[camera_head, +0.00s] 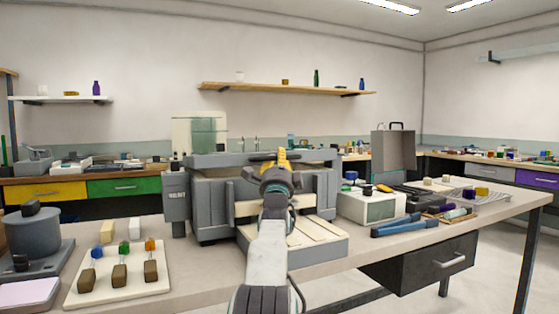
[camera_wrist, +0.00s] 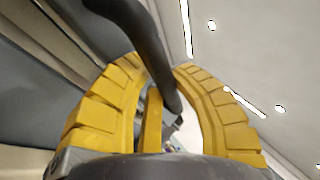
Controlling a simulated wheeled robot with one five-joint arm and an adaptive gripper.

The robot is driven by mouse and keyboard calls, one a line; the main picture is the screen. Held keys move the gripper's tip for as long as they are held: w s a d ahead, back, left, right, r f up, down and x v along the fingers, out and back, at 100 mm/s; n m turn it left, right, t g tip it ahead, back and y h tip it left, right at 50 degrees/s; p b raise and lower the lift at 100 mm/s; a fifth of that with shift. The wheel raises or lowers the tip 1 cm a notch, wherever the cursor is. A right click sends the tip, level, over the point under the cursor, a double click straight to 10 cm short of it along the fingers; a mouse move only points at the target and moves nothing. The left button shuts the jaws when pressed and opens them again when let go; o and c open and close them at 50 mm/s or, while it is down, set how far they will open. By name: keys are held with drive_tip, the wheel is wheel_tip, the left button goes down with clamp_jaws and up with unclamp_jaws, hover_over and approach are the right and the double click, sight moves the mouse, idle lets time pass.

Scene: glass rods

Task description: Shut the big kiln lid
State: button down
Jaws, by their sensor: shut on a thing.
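The big kiln (camera_head: 215,205) is a wide grey box in the middle of the near workbench. Its grey lid (camera_head: 215,161) shows as a band along the top; my arm hides part of it, and I cannot tell its exact angle. My gripper (camera_head: 275,166) has yellow fingers and is at the middle of the lid's front edge. In the wrist view my gripper (camera_wrist: 162,95) is shut on a dark bar, the lid handle (camera_wrist: 150,45), which passes between the fingers. A grey lid surface (camera_wrist: 50,75) lies to the left of the fingers there.
A pale slatted tray (camera_head: 310,232) sits before the kiln. A white box (camera_head: 372,205), blue-handled tool (camera_head: 400,226) and upright grey panel (camera_head: 393,152) stand to the right. A board of coloured pieces (camera_head: 120,275) and grey pot (camera_head: 33,230) are at left.

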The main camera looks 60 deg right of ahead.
drive_tip(key=shift+w+a+r, duration=0.1)
drive_tip(key=shift+a+r, duration=0.1)
drive_tip(key=shift+r, duration=0.1)
drive_tip(key=c, duration=1.3)
unclamp_jaws()
drive_tip(key=shift+w+a, duration=0.1)
drive_tip(key=shift+a, duration=0.05)
drive_tip(key=shift+c, duration=0.2)
drive_tip(key=o, duration=0.3)
drive_tip(key=shift+f, duration=0.1)
drive_tip(key=shift+s+f, duration=0.15)
drive_tip(key=shift+s, duration=0.05)
drive_tip(key=shift+s+a+f, duration=0.1)
drive_tip(key=shift+a+f, duration=0.05)
drive_tip(key=shift+f, duration=0.05)
drive_tip(key=shift+r+v, duration=0.2)
drive_tip(key=shift+v, duration=5.35)
drive_tip(key=shift+a, duration=0.1)
